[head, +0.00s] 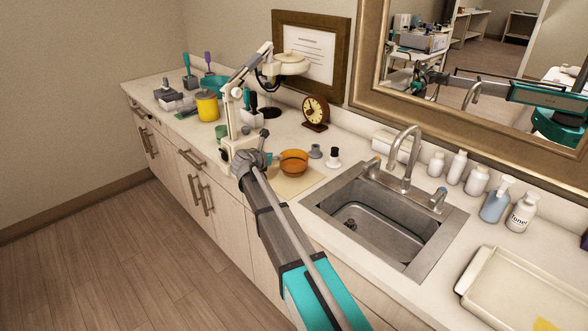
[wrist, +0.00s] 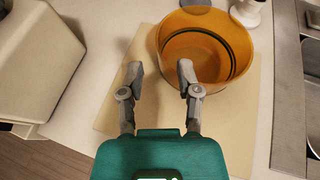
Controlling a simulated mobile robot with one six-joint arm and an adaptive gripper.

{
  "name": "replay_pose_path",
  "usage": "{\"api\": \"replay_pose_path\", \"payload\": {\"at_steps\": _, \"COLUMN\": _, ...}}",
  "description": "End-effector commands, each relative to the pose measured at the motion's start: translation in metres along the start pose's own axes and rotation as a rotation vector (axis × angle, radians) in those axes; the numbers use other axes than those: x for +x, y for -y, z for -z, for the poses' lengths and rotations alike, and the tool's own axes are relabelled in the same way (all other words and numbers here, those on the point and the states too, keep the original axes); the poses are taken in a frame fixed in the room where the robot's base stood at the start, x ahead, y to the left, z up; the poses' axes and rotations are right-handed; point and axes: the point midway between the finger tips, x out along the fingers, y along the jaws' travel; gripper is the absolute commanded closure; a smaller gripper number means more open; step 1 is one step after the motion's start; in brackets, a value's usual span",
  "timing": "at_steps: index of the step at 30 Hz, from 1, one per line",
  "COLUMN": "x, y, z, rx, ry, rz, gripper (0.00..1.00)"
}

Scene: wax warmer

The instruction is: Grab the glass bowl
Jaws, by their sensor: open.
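The glass bowl is amber and see-through, and its inside looks empty. It stands upright on a beige mat in the head view (head: 293,163) and fills the upper middle of the wrist view (wrist: 205,45). My gripper (wrist: 160,72) is open with nothing between its fingers. The left finger is outside the bowl, to its left. The right fingertip overlaps the bowl's near left wall in the wrist view; I cannot tell whether they touch. In the head view, my wrist hides most of the gripper, just left of the bowl.
The beige mat (wrist: 244,130) lies under the bowl. A cream machine base (wrist: 35,60) stands to the left. The sink (head: 385,222) is to the right. A small grey jar (head: 315,151) and a white one with a black top (head: 333,158) stand behind the bowl.

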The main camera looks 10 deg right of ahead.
Motion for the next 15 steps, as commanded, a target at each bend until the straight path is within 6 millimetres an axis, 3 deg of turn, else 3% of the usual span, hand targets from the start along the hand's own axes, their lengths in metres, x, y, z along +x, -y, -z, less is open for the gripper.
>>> {"api": "replay_pose_path", "payload": {"at_steps": 8, "x": 0.004, "y": -0.001, "z": 0.0, "rx": 0.0, "ry": 0.0, "rz": 0.0, "gripper": 0.56}}
{"api": "replay_pose_path", "payload": {"at_steps": 15, "x": 0.028, "y": -0.003, "z": 0.0, "rx": 0.0, "ry": 0.0, "rz": 0.001, "gripper": 0.56}}
